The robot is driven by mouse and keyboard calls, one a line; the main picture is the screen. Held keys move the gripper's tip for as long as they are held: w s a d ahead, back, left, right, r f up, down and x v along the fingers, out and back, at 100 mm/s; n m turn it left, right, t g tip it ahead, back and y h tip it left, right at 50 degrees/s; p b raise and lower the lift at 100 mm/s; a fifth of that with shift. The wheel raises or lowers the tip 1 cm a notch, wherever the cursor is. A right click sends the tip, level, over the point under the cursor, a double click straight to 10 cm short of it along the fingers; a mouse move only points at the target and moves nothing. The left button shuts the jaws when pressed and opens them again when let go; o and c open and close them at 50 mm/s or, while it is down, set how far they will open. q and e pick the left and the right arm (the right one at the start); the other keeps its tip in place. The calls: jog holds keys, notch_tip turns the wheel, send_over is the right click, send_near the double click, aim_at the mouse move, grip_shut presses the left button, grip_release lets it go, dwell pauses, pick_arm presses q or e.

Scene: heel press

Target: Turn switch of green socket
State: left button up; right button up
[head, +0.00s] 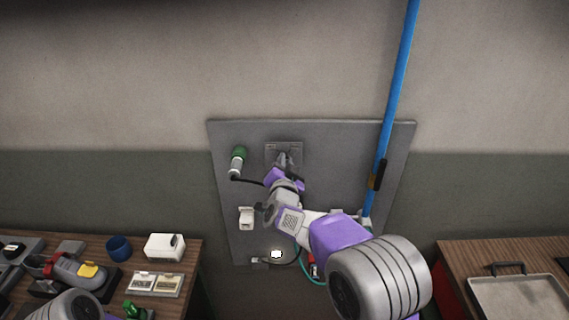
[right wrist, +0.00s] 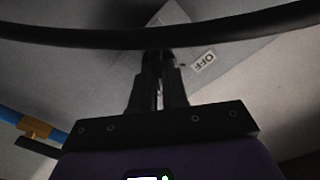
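A green-capped plug in a socket (head: 238,156) is at the upper left of the grey wall panel, with a black cable running from it. To its right is a grey switch plate (head: 271,150). My right gripper (head: 283,162) is in front of this plate and hides its middle. In the right wrist view its fingers (right wrist: 158,62) are close together, tips nearly meeting, over the plate. An "OFF" label (right wrist: 203,61) shows right of the tips. The switch's handle is hidden, so I cannot tell if the fingers hold it. My left gripper is not in view.
The black cable (right wrist: 80,38) crosses the right wrist view near the fingertips. A blue pole (head: 394,105) stands right of the arm. A white fitting (head: 246,217) is lower on the panel (head: 340,140). A cluttered table is left; a metal tray (head: 520,300) is on the right table.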

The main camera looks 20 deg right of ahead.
grip_shut()
jog(key=shift+a+n+p, duration=0.2)
jog(key=shift+n+p, duration=1.8)
jog(key=shift+n, duration=1.5)
jog(key=shift+a+n+p, duration=0.15)
jog(key=shift+n+p, duration=1.8)
jog(key=shift+n, duration=1.55)
jog(key=shift+f, duration=0.1)
jog(key=o, duration=0.6)
grip_release()
jog(key=shift+w, duration=0.1)
